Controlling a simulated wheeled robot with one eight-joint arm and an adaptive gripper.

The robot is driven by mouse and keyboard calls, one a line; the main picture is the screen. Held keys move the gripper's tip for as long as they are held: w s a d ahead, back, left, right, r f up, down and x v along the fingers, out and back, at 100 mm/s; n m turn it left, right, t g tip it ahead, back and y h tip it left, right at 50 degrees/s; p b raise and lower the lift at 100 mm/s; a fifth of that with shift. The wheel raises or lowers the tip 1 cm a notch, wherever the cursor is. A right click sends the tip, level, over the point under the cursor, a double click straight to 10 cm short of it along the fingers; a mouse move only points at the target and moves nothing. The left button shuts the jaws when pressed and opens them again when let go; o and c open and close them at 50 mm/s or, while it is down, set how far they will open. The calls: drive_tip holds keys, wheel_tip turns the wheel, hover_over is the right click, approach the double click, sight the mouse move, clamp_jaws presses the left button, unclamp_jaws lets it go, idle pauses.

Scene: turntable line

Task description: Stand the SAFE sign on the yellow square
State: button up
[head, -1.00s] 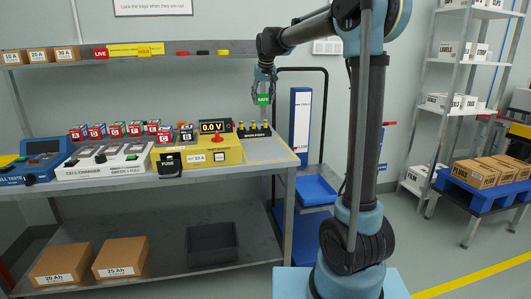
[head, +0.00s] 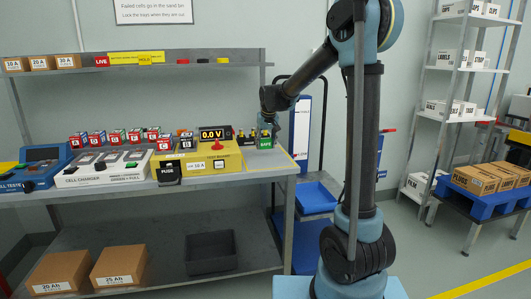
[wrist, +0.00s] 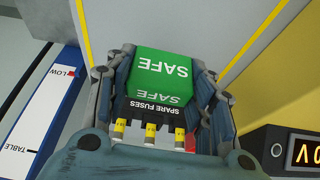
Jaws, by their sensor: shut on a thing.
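The green SAFE sign (head: 265,144) is in my gripper (head: 268,132), low at the back of the grey, yellow-edged square (head: 275,162) at the right end of the bench. In the wrist view the SAFE sign (wrist: 163,79) sits between the two fingers of my gripper (wrist: 160,85), which are shut on its sides. The sign looks roughly upright. I cannot tell whether its base touches the surface. The spare fuses holder (wrist: 150,115) shows close beside the sign in the wrist view.
The yellow test board (head: 200,163) with its 0.0 V display (head: 214,134) stands left of the square. The front part of the square is bare. A white and blue height post (head: 300,135) stands behind the bench's right end.

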sight(265, 148)
drive_tip(key=shift+f, duration=1.95)
drive_tip(key=shift+f, duration=0.1)
drive_tip(key=o, duration=1)
drive_tip(key=shift+o, duration=0.2)
drive_tip(key=v, duration=1.2)
drive_tip(key=s+d, duration=0.9)
drive_tip(key=s+d+f+m, duration=0.1)
drive_tip(key=s+d+f, duration=0.3)
drive_tip(key=s, duration=0.6)
drive_tip(key=s+d+f+m+g, duration=0.1)
drive_tip(key=s+d+f, duration=0.4)
drive_tip(key=s+f, duration=0.3)
drive_tip(key=s+d+f+m+g+h, duration=0.1)
drive_tip(key=s+d+f, duration=0.4)
drive_tip(key=s, duration=0.6)
drive_tip(key=shift+s+d+f, duration=0.25)
drive_tip(key=shift+s+f, duration=0.15)
drive_tip(key=shift+f, duration=0.3)
